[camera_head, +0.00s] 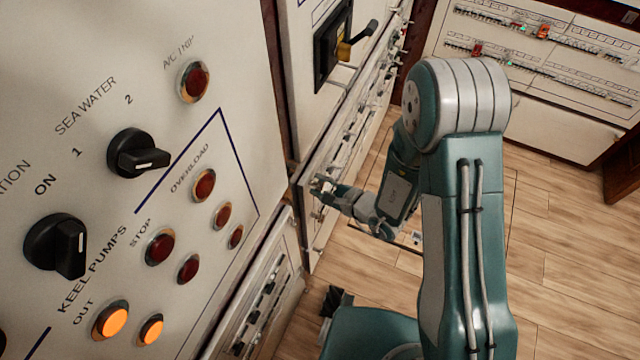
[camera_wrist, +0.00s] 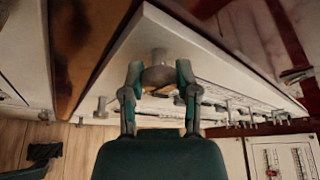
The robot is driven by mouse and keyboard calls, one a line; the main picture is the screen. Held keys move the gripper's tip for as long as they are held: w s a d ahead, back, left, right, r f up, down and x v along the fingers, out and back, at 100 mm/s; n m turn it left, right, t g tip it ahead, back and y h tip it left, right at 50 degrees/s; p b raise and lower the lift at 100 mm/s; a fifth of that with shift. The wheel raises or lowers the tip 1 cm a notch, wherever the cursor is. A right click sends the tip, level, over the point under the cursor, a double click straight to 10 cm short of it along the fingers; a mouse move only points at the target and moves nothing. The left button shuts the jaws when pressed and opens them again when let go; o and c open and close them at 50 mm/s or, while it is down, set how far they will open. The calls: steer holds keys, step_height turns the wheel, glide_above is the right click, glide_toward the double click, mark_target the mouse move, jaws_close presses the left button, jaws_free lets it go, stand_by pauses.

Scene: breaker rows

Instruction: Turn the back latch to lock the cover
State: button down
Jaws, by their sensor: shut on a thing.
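My gripper (camera_head: 325,188) reaches to the near end of a pale panel cover (camera_head: 312,222) on the cabinet front in the head view. In the wrist view my gripper (camera_wrist: 157,75) has its two fingers on either side of a grey metal latch knob (camera_wrist: 157,58) and is shut on it. The knob stands on the pale cover (camera_wrist: 190,50) close to its corner. The fingers hide part of the knob, and its exact turn angle cannot be told.
Several other small metal knobs (camera_wrist: 229,108) line the cover's far edge. A large panel with dials and lamps (camera_head: 140,155) stands at left. Wooden floor (camera_head: 530,240) is open at right.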

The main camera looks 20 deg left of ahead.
steer(key=shift+f, duration=0.1)
steer(key=shift+c, duration=1.7)
jaws_free()
steer(key=shift+a, duration=0.1)
steer(key=v, duration=1.2)
steer(key=shift+w, duration=0.15)
